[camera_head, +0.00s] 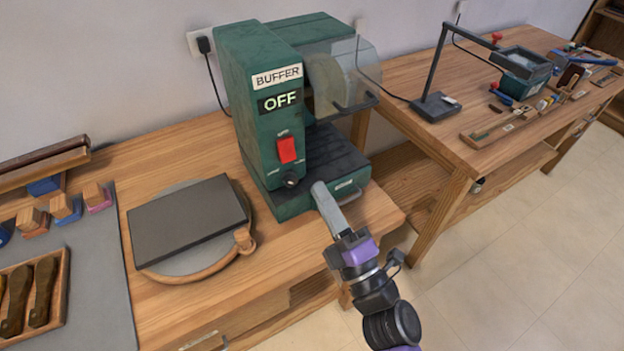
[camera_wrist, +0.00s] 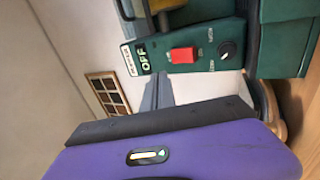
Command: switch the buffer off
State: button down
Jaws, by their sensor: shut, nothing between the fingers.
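The green buffer (camera_head: 262,130) stands on the wooden bench, with a label reading BUFFER and a display (camera_head: 280,101) reading OFF. Its red switch (camera_head: 287,149) is on the front panel, above a dark knob (camera_head: 291,181). In the wrist view the display (camera_wrist: 144,61), red switch (camera_wrist: 182,55) and knob (camera_wrist: 227,49) show sideways. My gripper (camera_head: 319,187) is shut and empty, just right of the knob and below the switch, in front of the buffer's base. It appears clear of the switch; contact with the base cannot be told. Its fingers (camera_wrist: 157,92) also show in the wrist view.
A clear guard (camera_head: 345,75) covers the buffer's wheel side. A dark slab (camera_head: 188,220) lies on a round board left of the buffer. A second bench (camera_head: 470,145) with a lamp (camera_head: 437,104) and tools stands right. Open floor (camera_head: 520,240) lies in front.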

jog(key=shift+s+d, duration=0.4)
jog(key=shift+s, duration=0.2)
jog(key=shift+s+d, duration=0.4)
jog(key=shift+s, duration=0.2)
jog(key=s+d+m+t+h, duration=0.2)
jog(key=s+d+m+h, duration=0.75)
jog(key=m, duration=0.55)
jog(key=s+d+f+m+g+h, duration=0.1)
jog(key=s+d+m+g, duration=0.1)
jog(key=s, duration=0.5)
jog(key=s+d+f+m+g+h, duration=0.1)
jog(key=s+d+m, duration=0.3)
jog(key=s, duration=0.4)
jog(key=s+d+f+m+g+h, duration=0.1)
jog(key=s+d+f+m+g, duration=0.2)
jog(key=s, duration=0.4)
jog(key=shift+s+d+m, duration=0.35)
jog(key=shift+d+m, duration=0.05)
jog(key=shift+d, duration=0.05)
